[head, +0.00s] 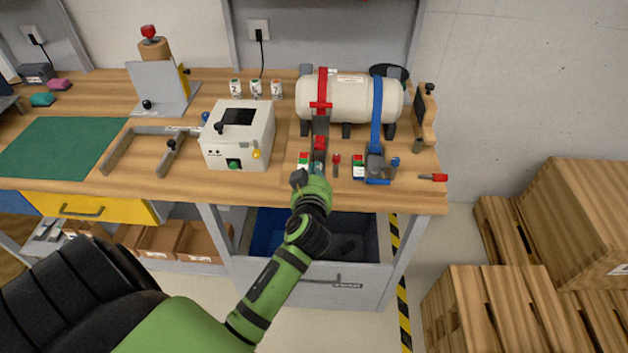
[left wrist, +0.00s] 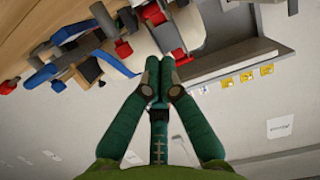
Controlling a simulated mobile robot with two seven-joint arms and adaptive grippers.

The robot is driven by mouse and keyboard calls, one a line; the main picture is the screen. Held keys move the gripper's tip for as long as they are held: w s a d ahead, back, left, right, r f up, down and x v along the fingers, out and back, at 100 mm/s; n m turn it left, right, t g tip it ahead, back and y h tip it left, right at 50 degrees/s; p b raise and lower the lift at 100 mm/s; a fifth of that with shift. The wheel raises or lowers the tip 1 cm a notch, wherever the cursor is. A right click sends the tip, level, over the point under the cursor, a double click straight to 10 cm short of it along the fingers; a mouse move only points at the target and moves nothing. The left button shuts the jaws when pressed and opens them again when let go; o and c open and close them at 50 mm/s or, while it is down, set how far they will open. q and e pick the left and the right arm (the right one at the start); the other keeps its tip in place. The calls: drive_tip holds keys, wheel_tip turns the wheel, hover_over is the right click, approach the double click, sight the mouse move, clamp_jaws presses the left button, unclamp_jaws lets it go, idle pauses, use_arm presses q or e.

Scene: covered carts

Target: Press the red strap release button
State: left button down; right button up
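A cream tank (head: 350,98) lies on the workbench with a red strap (head: 322,92) and a blue strap (head: 376,100) over it. The red strap runs down to a red and dark buckle (head: 319,150). A small box with red and green faces (head: 303,159) sits just left of this buckle. My left gripper (head: 315,172) is at the buckle's near end, partly hiding it; contact cannot be told. In the left wrist view its green fingertips (left wrist: 160,76) are together, with red parts beyond. Which part is the release button is unclear. My right gripper is not seen.
A small red-topped lever (head: 336,160) stands between. A white control box (head: 238,135) is to the left. A screwdriver (head: 434,177) lies near the right edge. An open drawer (head: 370,245) is below.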

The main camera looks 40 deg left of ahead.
use_arm(q)
drive_tip(key=v, duration=0.3)
drive_tip(key=shift+s+d+r+b, duration=0.1)
drive_tip(key=shift+s+r+b, duration=0.1)
drive_tip(key=shift+b, duration=0.1)
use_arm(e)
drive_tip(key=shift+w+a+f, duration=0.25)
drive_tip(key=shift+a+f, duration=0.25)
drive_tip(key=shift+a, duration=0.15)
use_arm(q)
drive_tip(key=shift+f, duration=0.1)
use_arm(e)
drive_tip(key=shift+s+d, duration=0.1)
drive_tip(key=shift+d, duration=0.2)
